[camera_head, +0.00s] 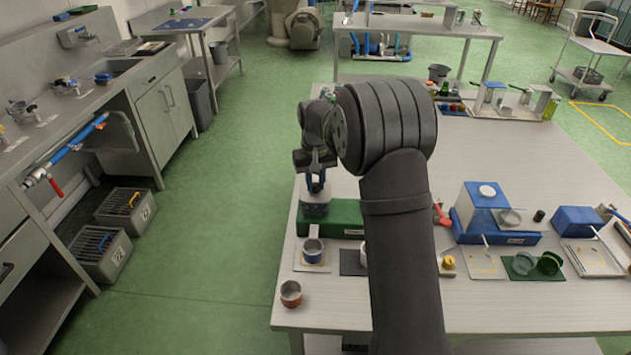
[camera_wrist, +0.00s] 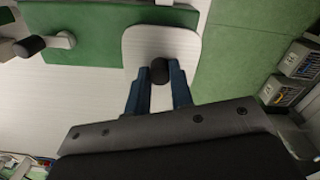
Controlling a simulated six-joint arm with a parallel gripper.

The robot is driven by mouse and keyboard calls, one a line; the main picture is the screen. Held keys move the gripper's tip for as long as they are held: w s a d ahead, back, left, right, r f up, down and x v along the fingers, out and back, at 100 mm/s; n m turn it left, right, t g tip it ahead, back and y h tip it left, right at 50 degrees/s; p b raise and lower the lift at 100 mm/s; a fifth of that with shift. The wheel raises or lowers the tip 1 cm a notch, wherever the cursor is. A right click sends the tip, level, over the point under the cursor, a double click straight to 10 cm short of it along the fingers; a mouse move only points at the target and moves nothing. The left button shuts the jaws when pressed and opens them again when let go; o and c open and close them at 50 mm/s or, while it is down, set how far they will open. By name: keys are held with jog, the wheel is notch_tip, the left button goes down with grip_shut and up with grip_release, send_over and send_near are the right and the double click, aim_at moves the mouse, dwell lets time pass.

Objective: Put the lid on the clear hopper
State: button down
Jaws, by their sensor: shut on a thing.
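My gripper (camera_head: 316,187) is over the left part of a green machine (camera_head: 345,218) at the table's left edge. In the wrist view its two blue fingers (camera_wrist: 159,88) are shut on the dark knob (camera_wrist: 159,68) of a pale, round-cornered lid (camera_wrist: 150,42). The green machine also shows in the wrist view (camera_wrist: 80,32), past the lid. A greyish see-through body (camera_head: 316,209), which looks like the clear hopper, is right below my gripper in the head view. The lid hides the hopper in the wrist view. I cannot tell whether lid and hopper touch.
A blue-rimmed cup (camera_head: 313,250) and a copper-coloured bowl (camera_head: 290,294) stand in front of the green machine. A blue machine (camera_head: 497,238) and small parts are to the right. My arm hides part of the table. The far table middle is fairly clear.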

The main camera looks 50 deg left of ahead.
aim_at(316, 184)
jog(key=shift+f, duration=0.1)
jog(key=c, duration=0.8)
grip_release()
jog(key=shift+r, duration=2.25)
grip_shut()
jog(key=shift+f, duration=0.15)
